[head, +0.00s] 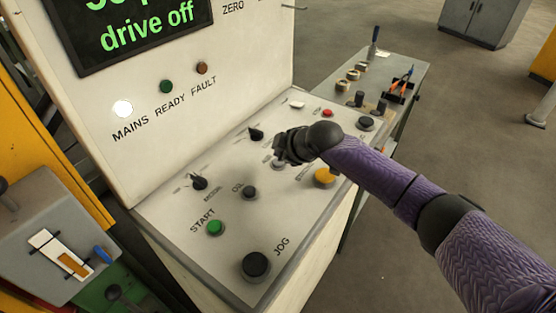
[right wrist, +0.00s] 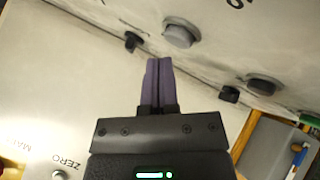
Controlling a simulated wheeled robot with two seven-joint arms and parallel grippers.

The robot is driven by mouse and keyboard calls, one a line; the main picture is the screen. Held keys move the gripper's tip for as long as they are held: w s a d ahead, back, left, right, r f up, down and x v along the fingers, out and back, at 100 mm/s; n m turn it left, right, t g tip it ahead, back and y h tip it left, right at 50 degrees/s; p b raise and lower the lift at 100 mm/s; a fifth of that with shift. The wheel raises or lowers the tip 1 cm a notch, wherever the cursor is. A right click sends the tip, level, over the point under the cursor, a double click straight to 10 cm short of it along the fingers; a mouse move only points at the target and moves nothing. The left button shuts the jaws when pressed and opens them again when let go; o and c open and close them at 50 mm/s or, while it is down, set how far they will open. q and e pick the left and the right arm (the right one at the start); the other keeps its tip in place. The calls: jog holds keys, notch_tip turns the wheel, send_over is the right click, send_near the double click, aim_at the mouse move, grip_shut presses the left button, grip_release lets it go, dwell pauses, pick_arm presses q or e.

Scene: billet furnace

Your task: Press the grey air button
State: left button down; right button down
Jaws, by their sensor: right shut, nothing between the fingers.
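The grey air button (head: 278,165) is on the sloping console, just beside and partly behind my right gripper (head: 281,153) in the head view. Its label is too hidden to read. In the right wrist view a large round grey button (right wrist: 182,33) stands on the panel, just up and right of the gripper's purple fingertips (right wrist: 159,62). The fingers are closed together and hold nothing. A gap shows between them and the button in that picture; I cannot tell their height above the panel. My left gripper is not in view.
Black knobs (head: 199,181), a dark button (head: 249,192), a green start button (head: 215,228), a black jog button (head: 256,265) and a yellow button (head: 325,177) surround the spot. The upright display panel (head: 150,110) rises behind. A side bench (head: 400,70) carries tools.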

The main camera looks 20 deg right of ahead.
jog(key=shift+f, duration=0.15)
dwell(0.5)
jog(key=shift+f, duration=0.25)
jog(key=shift+f+b, duration=0.3)
jog(key=shift+f, duration=0.15)
dwell(0.6)
jog(key=shift+r+p, duration=0.85)
notch_tip(320, 180, up, 5)
jog(key=p, duration=0.5)
jog(key=shift+r, duration=0.15)
dwell(0.5)
